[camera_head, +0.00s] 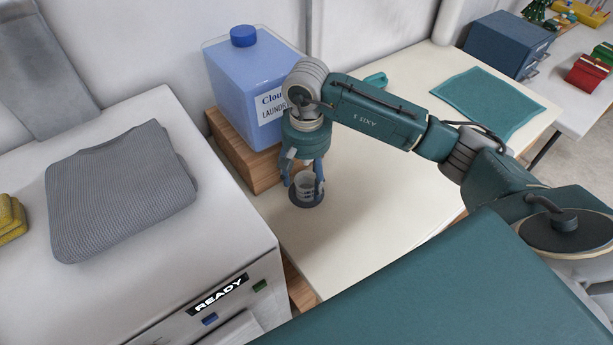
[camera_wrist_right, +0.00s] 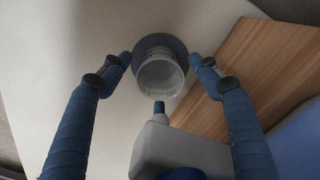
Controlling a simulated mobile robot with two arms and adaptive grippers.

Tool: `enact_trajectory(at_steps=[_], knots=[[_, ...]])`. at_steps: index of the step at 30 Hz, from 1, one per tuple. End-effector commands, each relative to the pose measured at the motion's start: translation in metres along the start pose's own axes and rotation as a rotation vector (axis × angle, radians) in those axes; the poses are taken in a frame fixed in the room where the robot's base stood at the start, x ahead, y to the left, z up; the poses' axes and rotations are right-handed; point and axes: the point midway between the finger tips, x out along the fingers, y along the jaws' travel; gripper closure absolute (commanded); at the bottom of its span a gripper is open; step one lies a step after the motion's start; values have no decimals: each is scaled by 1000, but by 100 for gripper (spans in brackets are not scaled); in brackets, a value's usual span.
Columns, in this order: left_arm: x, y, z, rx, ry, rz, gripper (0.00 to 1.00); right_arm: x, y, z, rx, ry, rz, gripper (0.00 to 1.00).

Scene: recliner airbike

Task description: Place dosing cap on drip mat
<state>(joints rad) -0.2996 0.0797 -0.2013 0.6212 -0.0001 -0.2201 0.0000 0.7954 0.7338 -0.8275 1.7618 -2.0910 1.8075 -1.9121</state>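The dosing cap (camera_head: 305,184) is a small whitish cup with markings, upright over the round dark blue drip mat (camera_head: 306,204). In the right wrist view the cap (camera_wrist_right: 160,78) looks clear and sits within the outline of the mat (camera_wrist_right: 160,40), apparently resting on it. My right gripper (camera_head: 303,186) points down, with one finger on each side of the cap. In the right wrist view its fingertips (camera_wrist_right: 160,60) are spread, with a visible gap between each one and the cap. My left gripper is not in view.
A blue laundry jug (camera_head: 245,85) stands on a wooden block (camera_head: 237,165) close behind the gripper. A grey-white part with a blue tip (camera_wrist_right: 160,107) shows near the cap. The machine with folded grey cloth (camera_head: 120,190) is left; a teal cloth (camera_head: 488,103) lies right. The cream tabletop (camera_head: 375,205) is mostly clear.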

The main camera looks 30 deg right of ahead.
Motion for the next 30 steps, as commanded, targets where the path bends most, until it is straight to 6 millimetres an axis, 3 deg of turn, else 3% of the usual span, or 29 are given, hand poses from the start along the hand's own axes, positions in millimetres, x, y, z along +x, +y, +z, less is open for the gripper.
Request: enact_trajectory(at_steps=[8, 10, 21, 24, 30], knots=[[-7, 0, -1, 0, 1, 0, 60, -6, 0, 0, 0, 0, 0, 38], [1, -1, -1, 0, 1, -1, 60, -11, -1, -2, 0, 4, -3, 38], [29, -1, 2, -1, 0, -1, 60, -91, 0, -2, 1, 7, -2, 38], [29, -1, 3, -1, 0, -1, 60, -108, 0, -1, -1, 5, 0, 38], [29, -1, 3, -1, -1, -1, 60, -122, 0, 0, 1, 1, 0, 38]])
